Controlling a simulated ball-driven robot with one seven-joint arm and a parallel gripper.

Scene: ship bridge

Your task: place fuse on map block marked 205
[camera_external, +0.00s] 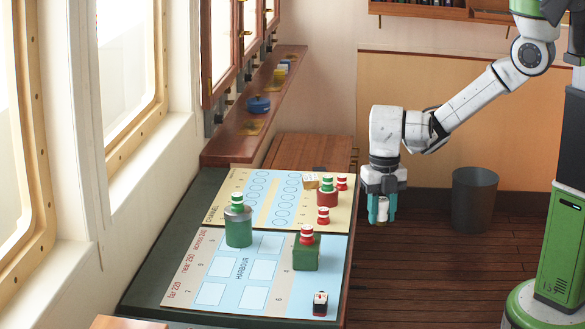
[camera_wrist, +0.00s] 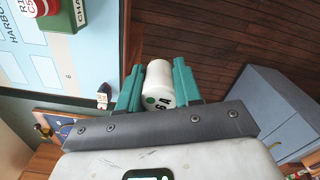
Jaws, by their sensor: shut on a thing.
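My gripper (camera_external: 381,207) is shut on the fuse and holds it in the air to the right of the map table, off its edge. In the wrist view the fuse (camera_wrist: 158,84) is a white cylinder marked "6 A" with a green dot, between the teal fingers. The map (camera_external: 225,275) lies on the table, with a blue HARBOUR sheet in front and a yellow sheet behind. Printed row labels at its left (camera_external: 187,268) include "far 220" and "near 250"; the third is too small to read surely. The sheets carry pale rectangles and ovals.
A grey bin (camera_external: 474,200) stands right on the floor.

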